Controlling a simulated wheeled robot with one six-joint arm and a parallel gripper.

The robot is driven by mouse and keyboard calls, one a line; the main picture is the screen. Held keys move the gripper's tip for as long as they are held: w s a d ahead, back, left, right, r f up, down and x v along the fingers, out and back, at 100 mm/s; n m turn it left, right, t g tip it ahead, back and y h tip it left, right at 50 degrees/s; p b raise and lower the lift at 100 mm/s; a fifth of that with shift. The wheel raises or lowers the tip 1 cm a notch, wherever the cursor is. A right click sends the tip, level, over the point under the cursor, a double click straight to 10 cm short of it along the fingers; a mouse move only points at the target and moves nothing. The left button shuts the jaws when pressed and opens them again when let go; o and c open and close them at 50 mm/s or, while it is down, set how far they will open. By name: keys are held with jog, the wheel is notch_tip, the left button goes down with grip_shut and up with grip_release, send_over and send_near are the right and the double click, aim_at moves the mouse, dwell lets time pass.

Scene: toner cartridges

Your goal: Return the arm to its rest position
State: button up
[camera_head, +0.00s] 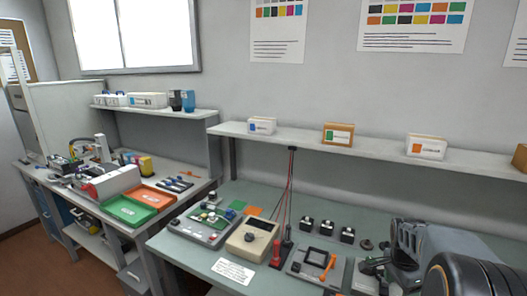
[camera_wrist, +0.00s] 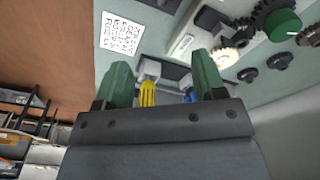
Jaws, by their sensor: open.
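My gripper (camera_wrist: 160,68) shows in the wrist view with its two green fingers spread wide apart. Nothing is clasped between them. A yellow part (camera_wrist: 148,94) and a small blue part (camera_wrist: 190,95) show in the gap beyond the fingers, partly hidden by the gripper body. The grey-green bench top (camera_wrist: 135,62) lies behind them. In the head view my dark grey arm stands at the lower right, in front of the right end of the bench; my fingers cannot be made out there.
The bench (camera_head: 185,258) holds a beige meter (camera_head: 252,238), a circuit-board unit (camera_head: 205,226), a framed tray (camera_head: 316,262) and several black blocks. Gears (camera_wrist: 280,22) lie near my gripper. A shelf (camera_head: 385,154) with small boxes runs above the bench. A second bench stands left.

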jog(key=s+a+r+n+t, duration=0.1)
jog(key=s+a+r+n, duration=0.1)
jog(key=a+n, duration=0.3)
jog(key=s+a+r+n+t+y, duration=0.1)
jog(key=s+a+n, duration=0.4)
jog(key=a, duration=0.3)
jog(key=s+a+r+n+t, duration=0.2)
jog(key=s+a+n, duration=0.1)
jog(key=a+n, duration=0.3)
jog(key=shift+s+a+r+y, duration=0.25)
jog(key=shift+a+r+y, duration=0.05)
jog(key=shift+a+r, duration=0.1)
dwell(0.4)
